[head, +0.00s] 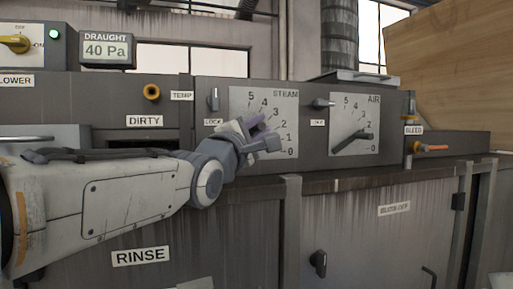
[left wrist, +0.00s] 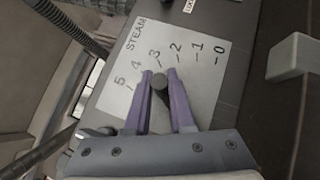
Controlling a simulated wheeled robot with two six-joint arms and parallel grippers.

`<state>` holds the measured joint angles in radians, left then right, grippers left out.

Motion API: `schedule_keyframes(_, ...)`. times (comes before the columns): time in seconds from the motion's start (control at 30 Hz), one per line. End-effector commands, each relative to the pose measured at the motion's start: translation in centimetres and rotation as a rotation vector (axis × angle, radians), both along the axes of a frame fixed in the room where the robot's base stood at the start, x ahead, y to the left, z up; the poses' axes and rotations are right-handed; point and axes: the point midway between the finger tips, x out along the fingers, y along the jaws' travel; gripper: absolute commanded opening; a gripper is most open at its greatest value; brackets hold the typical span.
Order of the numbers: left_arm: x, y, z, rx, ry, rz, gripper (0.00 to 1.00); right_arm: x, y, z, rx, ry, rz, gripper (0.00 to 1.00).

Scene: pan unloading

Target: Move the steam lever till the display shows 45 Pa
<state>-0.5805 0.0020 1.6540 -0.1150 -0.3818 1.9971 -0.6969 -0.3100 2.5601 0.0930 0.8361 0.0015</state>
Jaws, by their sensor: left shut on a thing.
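The draught display (head: 106,50) at the upper left reads 40 Pa. The white STEAM scale plate (head: 242,98) is marked 0 to 5 and also shows in the left wrist view (left wrist: 205,88). My left gripper (head: 262,136) is in front of this plate in the head view. My right gripper is out of view.
The AIR scale (head: 368,104) with its own dark lever (head: 352,142) is to the right. Small lock levers (head: 213,99) (head: 322,103) stand beside the scales. An orange-handled bleed valve (head: 432,148) is at the far right. A ledge (head: 340,184) runs below the panel.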

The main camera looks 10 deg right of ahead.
Motion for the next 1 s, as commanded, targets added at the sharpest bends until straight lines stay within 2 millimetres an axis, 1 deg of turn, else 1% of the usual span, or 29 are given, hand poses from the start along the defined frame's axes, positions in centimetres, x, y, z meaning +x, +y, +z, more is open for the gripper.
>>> schedule_keyframes(0.03,0.0,0.1,-0.5,-0.022,-0.003,0.0,0.0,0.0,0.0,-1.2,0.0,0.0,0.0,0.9)
schedule_keyframes(0.2,0.0,0.5,-0.1,-0.077,-0.009,0.0,0.0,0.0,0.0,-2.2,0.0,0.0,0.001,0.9)
schedule_keyframes(0.37,0.1,0.6,0.2,-0.101,-0.01,-0.001,0.0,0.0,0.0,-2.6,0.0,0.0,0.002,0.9)
schedule_keyframes(0.73,0.1,0.6,0.3,-0.106,-0.009,0.0,0.0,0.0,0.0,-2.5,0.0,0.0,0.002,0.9)
schedule_keyframes(0.77,0.1,0.6,0.3,-0.105,-0.01,0.0,0.26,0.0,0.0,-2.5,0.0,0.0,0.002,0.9)
schedule_keyframes(0.8,0.1,0.6,0.3,-0.105,-0.01,0.0,0.41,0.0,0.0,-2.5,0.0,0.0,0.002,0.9)
schedule_keyframes(0.83,0.1,0.6,0.3,-0.105,-0.01,-0.001,0.52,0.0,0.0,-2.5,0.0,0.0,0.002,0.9)
schedule_keyframes(1.0,0.0,0.6,0.3,-0.106,-0.011,-0.001,0.52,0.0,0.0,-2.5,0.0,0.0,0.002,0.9)
